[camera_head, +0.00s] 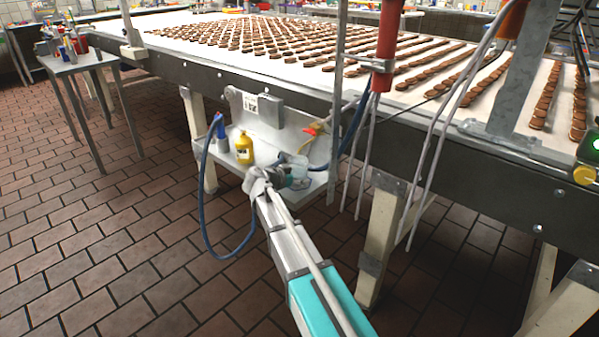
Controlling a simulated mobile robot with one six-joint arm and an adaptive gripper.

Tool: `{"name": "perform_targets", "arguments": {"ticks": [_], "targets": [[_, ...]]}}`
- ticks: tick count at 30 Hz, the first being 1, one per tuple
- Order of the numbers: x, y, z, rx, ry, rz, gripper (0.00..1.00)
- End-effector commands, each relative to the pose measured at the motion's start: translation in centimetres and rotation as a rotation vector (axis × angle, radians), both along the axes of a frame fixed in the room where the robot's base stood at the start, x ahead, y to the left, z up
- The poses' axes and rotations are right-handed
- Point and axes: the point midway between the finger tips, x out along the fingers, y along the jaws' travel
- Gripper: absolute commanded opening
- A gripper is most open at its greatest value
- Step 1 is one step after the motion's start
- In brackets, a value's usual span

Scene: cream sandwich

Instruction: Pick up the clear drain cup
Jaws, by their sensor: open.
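The clear drain cup (298,164) looks like a small, translucent grey-blue vessel on the small shelf (262,163) under the conveyor. My gripper (291,178) is at the shelf's front edge, right at the cup, and overlaps its lower part in the picture. The gripper is open. I cannot tell whether the fingers are around the cup or only in front of it. The fingertips are small and partly hidden.
A yellow bottle (244,148) and a blue-grey spray bottle (222,136) stand left of the cup. A blue hose (206,215) loops below the shelf. The conveyor (330,100) with rows of biscuits overhangs it. Pale legs and hanging cables stand to the right.

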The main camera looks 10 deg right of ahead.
Motion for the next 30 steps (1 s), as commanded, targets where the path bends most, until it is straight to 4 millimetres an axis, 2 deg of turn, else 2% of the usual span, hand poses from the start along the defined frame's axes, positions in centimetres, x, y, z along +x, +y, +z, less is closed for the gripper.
{"name": "perform_targets", "arguments": {"ticks": [7,18,30], "targets": [[-0.02,-0.01,0.00,0.000,0.000,0.000,1.00],[0.00,-0.03,0.00,0.000,0.000,-0.001,0.32],[-0.11,0.07,0.40,0.000,0.000,-0.001,0.32]]}}
